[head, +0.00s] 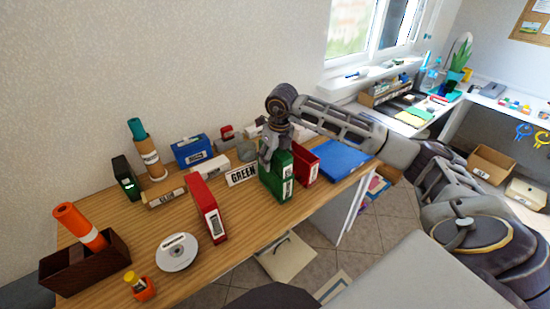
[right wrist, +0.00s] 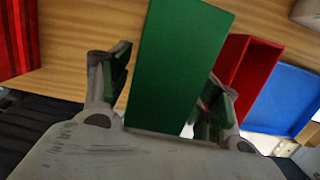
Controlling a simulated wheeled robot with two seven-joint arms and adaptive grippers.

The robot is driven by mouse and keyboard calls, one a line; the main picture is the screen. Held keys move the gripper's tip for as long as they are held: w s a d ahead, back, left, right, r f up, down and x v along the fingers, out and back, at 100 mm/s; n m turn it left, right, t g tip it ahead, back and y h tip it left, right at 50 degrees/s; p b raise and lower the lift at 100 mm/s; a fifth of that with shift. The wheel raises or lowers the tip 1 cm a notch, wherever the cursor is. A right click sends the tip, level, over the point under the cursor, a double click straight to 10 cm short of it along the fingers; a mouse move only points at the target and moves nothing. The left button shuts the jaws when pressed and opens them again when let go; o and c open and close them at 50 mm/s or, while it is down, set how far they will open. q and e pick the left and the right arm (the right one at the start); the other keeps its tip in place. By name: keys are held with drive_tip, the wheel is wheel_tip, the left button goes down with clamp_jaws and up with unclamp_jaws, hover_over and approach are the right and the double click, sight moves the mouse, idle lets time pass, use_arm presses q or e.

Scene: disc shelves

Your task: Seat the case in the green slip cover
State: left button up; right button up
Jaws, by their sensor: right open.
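A green box-shaped piece (head: 274,184) stands upright on the wooden table, with a white label on its narrow front side. I cannot tell whether it is the slip cover alone or has the case in it. A white sign reading GREEN (head: 242,173) stands just left of it. My right gripper (head: 270,154) is directly above and around its top, pointing down. In the right wrist view the green piece (right wrist: 180,60) lies between the open fingers of my right gripper (right wrist: 165,92), with a gap on the left side. My left gripper is out of view.
A red box (head: 305,163) and a flat blue folder (head: 335,158) are close on the right. A red case (head: 207,208) stands left of the sign. A dark green case (head: 125,178) and blue box (head: 193,150) stand farther back. A disc (head: 177,252) lies near the front.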

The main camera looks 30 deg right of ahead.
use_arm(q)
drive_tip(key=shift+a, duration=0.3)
use_arm(e)
drive_tip(key=shift+r, duration=0.45)
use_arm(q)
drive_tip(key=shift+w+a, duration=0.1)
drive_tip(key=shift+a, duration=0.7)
use_arm(e)
drive_tip(key=shift+s+r, duration=0.2)
drive_tip(key=shift+r, duration=0.95)
drive_tip(key=shift+s+r, duration=0.2)
drive_tip(key=shift+r, duration=1)
drive_tip(key=shift+s+r, duration=0.2)
drive_tip(key=shift+r, duration=0.95)
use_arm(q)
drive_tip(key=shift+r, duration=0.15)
use_arm(e)
drive_tip(key=shift+r, duration=0.1)
drive_tip(key=shift+r+p, duration=0.8)
drive_tip(key=shift+p, duration=0.1)
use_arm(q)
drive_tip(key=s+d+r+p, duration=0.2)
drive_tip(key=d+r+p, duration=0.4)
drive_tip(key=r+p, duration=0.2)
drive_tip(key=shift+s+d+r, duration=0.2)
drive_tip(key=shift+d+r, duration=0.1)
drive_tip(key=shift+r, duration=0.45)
use_arm(e)
wheel_tip(320, 180, up, 8)
drive_tip(key=shift+r, duration=0.15)
